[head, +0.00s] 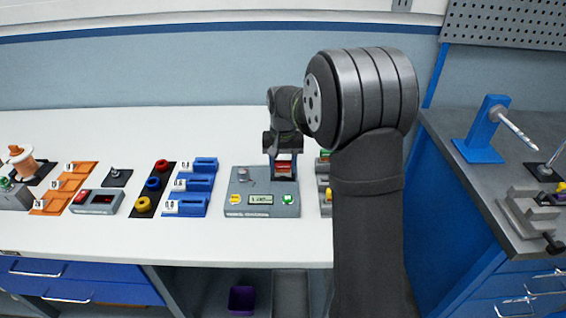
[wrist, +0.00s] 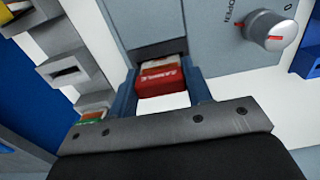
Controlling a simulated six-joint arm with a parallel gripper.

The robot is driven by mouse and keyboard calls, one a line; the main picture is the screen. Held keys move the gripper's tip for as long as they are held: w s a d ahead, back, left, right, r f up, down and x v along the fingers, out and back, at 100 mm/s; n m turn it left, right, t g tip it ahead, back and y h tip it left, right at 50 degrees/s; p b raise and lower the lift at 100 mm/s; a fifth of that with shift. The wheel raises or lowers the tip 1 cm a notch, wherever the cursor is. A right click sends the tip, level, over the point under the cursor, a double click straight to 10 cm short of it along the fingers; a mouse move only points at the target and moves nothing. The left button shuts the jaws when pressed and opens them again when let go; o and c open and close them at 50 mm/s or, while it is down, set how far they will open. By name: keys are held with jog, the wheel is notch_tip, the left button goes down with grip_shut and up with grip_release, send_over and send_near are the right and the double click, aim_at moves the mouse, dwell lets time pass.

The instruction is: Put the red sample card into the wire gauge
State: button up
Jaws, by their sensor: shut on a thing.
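The red sample card (wrist: 163,78) is between the two blue fingers of my gripper (wrist: 164,92) in the wrist view. My gripper is shut on it. The card's far end is at a dark slot in the grey wire gauge (wrist: 205,45); how deep it sits cannot be told. In the head view my gripper (head: 283,168) is over the back right part of the wire gauge (head: 235,198), and a little of the red card shows between the fingers. The gauge has a lit display, a knob, a yellow button and a green button.
Blue slotted holders (head: 199,183) stand left of the gauge, with a black strip of coloured rings (head: 154,187) beyond. A grey rack (wrist: 68,68) with slots stands close to my gripper, partly hidden by my arm in the head view. The table front is clear.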

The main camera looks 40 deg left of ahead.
jog(key=shift+f, duration=0.45)
dwell(0.3)
jog(key=o, duration=1.4)
jog(key=shift+r, duration=4.05)
jog(key=shift+f, duration=0.15)
notch_tip(320, 180, down, 7)
jog(key=shift+f, duration=0.2)
jog(key=shift+r, duration=0.1)
